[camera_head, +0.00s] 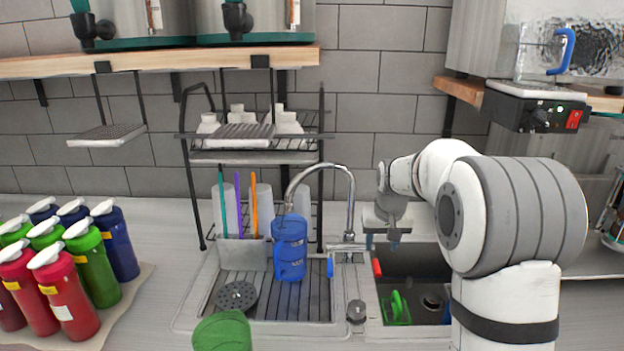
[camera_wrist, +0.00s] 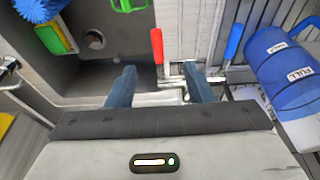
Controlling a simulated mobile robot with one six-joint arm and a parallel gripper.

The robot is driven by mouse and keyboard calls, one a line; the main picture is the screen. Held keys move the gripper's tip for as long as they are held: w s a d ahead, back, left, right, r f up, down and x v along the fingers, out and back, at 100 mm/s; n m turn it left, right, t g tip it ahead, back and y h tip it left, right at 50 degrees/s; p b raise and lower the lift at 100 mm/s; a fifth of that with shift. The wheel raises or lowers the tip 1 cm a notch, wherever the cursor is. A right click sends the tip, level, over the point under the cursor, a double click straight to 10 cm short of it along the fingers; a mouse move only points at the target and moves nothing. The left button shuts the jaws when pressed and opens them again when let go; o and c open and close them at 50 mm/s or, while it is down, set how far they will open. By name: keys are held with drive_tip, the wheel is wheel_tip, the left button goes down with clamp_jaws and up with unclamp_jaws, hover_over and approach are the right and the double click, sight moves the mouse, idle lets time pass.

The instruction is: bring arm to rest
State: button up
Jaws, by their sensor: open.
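My gripper (camera_head: 381,243) hangs over the sink area, just right of the curved chrome faucet (camera_head: 350,205). In the wrist view my gripper (camera_wrist: 160,72) has its two blue fingers spread apart, with nothing held between them. The red tap handle (camera_wrist: 157,46) and the blue tap handle (camera_wrist: 234,42) show beyond the fingertips. My white and grey arm stretches from the right side of the head view toward the faucet. Whether the fingers touch the faucet parts cannot be told.
A blue container (camera_head: 290,248) labelled FULL stands on the drainboard left of the faucet. The sink basin (camera_head: 415,262) holds a green item (camera_head: 397,308). A dish rack (camera_head: 255,155) stands behind, and several coloured bottles (camera_head: 68,295) stand at left.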

drive_tip(key=s+r, duration=0.3)
drive_tip(key=s, duration=0.5)
drive_tip(key=s+r, duration=0.2)
drive_tip(key=s, duration=0.6)
drive_tip(key=s+f, duration=0.2)
drive_tip(key=s, duration=1.5)
drive_tip(key=shift+s+f, duration=0.35)
